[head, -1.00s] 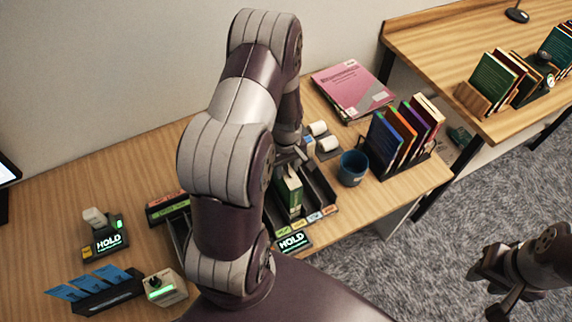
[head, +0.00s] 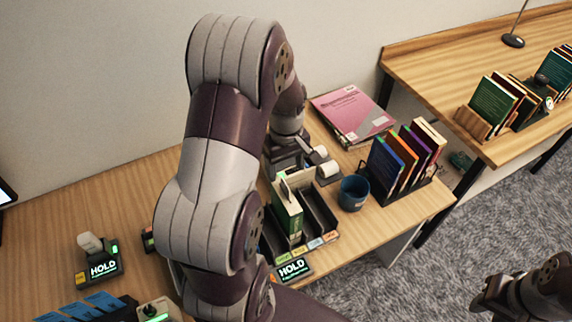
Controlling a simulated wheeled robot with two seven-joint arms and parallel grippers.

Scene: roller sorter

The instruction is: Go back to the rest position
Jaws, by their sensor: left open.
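My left arm rises across the middle of the head view and bends down to the desk. My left gripper (head: 290,172) is open, at the back end of a black sorter tray (head: 318,210) with several lanes. A green book (head: 287,212) stands upright in one lane, just in front of the gripper; whether the fingers touch it I cannot tell. My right gripper (head: 482,296) is low at the right edge over the grey carpet, away from the desks, its fingers unclear.
A blue cup (head: 353,193), a rack of books (head: 402,160) and a pink magazine (head: 350,112) are right of the tray. HOLD displays stand in front (head: 294,269) and at left (head: 103,268). A second desk (head: 440,85) is at upper right.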

